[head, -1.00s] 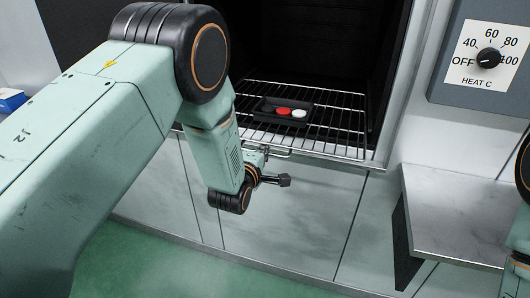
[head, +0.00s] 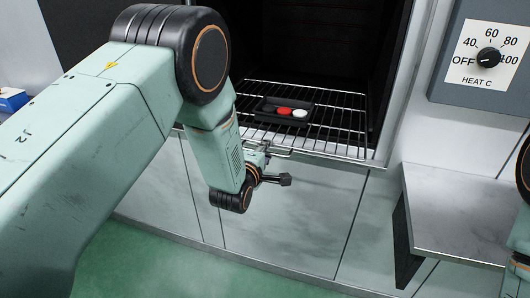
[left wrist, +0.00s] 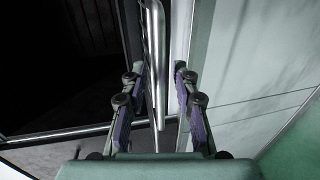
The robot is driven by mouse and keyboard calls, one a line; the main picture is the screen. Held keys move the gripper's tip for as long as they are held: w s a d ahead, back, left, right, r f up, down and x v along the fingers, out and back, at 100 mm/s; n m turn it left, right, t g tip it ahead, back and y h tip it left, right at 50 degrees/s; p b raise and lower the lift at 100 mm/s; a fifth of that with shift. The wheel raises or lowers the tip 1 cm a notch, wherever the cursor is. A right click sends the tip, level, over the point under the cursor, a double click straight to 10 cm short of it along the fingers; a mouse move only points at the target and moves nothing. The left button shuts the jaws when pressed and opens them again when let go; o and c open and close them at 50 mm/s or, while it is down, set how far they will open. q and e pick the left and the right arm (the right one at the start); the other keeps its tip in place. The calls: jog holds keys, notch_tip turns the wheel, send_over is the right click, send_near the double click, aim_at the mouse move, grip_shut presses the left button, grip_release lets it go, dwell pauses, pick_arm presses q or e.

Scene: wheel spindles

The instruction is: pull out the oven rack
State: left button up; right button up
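The wire oven rack (head: 335,119) lies level inside the dark oven, its front edge near the opening. A black tray (head: 268,117) on it holds small red and pale discs. My left gripper (left wrist: 158,72) is at the rack's front, partly hidden by my own arm in the head view. In the left wrist view its two fingers are apart, one on each side of a metal bar (left wrist: 157,90), apparently the rack's front handle. Gaps show between bar and fingers. My right gripper is out of view; only part of the right arm shows.
A heat dial (head: 488,58) on a grey panel is at upper right, pointing near OFF. A metal shelf (head: 452,215) juts out at the right. A blue box (head: 12,100) is at far left. The green floor in front of the oven looks clear.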

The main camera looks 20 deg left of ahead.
pick_arm(q)
jog(key=v, duration=1.1)
jog(key=shift+s, duration=0.4)
jog(key=shift+s+r, duration=0.1)
